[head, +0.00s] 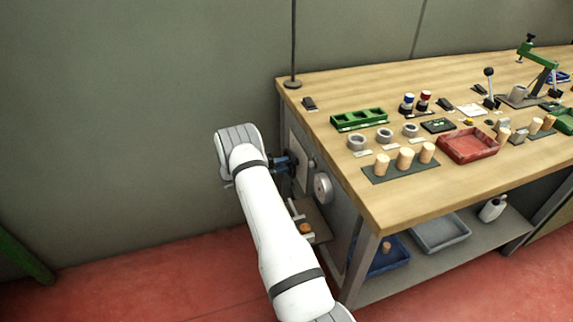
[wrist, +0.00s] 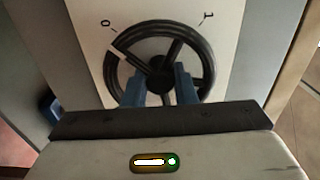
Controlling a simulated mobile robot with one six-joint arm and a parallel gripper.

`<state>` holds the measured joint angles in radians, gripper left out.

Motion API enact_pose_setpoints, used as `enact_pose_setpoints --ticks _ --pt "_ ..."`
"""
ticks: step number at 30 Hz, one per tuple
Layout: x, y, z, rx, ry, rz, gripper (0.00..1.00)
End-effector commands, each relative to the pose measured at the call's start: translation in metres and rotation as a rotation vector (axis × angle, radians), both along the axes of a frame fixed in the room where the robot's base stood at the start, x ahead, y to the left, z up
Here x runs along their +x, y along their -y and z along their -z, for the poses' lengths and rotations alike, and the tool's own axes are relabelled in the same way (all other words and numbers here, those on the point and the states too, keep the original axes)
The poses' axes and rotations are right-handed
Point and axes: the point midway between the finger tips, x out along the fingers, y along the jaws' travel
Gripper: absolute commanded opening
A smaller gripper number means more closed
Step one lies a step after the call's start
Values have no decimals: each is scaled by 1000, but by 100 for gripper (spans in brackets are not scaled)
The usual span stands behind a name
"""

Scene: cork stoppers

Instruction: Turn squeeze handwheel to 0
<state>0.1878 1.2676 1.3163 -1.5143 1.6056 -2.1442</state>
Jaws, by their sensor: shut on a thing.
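The squeeze handwheel (wrist: 207,66) is a black spoked wheel on a pale panel (wrist: 150,10), facing me in the wrist view. A 0 (wrist: 105,23) is printed at the panel's upper left and a 1 (wrist: 208,16) at its upper right. A white mark (wrist: 119,49) on the wheel's upper-left rim lies near the 0, slightly below it. My gripper (wrist: 160,90) has its blue fingers at the lower part of the wheel, either side of the hub, shut on the wheel. In the head view my gripper (head: 284,163) is at the table's end panel; the wheel is mostly hidden there.
A round grey fitting (head: 322,187) sits on the table's end beside the panel. A small shelf (head: 318,228) with an orange-brown piece is below. The wooden table (head: 400,208) carries corks, a red tray (head: 468,145) and a green block (head: 358,119). The floor at left is mostly clear.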

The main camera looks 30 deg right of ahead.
Motion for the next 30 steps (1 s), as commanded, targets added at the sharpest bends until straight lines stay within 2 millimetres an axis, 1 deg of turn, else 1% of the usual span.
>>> enact_pose_setpoints --ticks 1,7,8,10,17,20,23,27,30 --pt "3 0 -3 -3 5 -6 2" --pt "3 0 -3 -3 5 -5 2" --pt "3 0 -3 -3 5 -5 27" --pt "2 0 -2 -2 6 -4 33" --pt "1 -1 -1 -2 3 -2 34" --pt "3 -6 -1 -2 3 -4 34" --pt "7 -20 -1 -2 3 -4 34" --pt "14 -44 -1 -2 5 -5 34" --pt "18 -59 -1 -2 5 -5 34"
